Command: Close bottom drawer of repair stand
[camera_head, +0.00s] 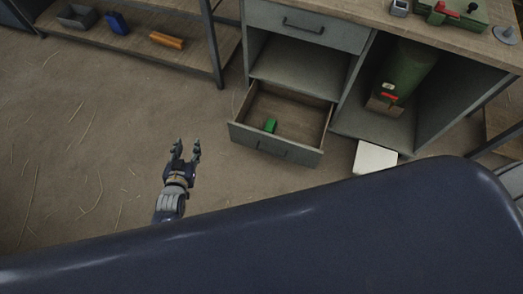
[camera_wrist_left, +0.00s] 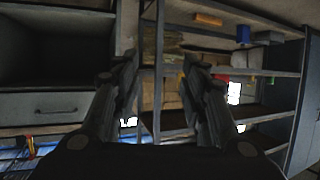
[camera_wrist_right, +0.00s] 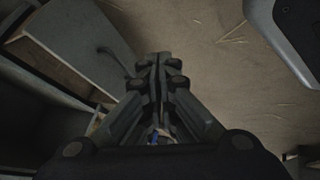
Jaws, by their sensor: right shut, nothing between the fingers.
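The repair stand's bottom drawer (camera_head: 309,154) is pulled out, with a green object (camera_head: 270,125) lying inside. The drawer front with its handle seems to be the panel (camera_wrist_right: 82,42) at the left of the right wrist view. My left gripper (camera_head: 187,149) is open and empty, left of the drawer and apart from it; its spread fingers also show in the left wrist view (camera_wrist_left: 160,62). My right gripper (camera_wrist_right: 158,58) is shut and empty, its fingertips close to the handle (camera_wrist_right: 116,60). I cannot tell whether they touch. It is hidden in the head view.
The top drawer (camera_head: 305,27) is shut, above an open compartment. A green canister (camera_head: 408,72) stands in the bay at the right. A pale square object (camera_head: 375,158) is beside the drawer. A shelf (camera_head: 150,50) stands at the upper left. The floor at left is clear.

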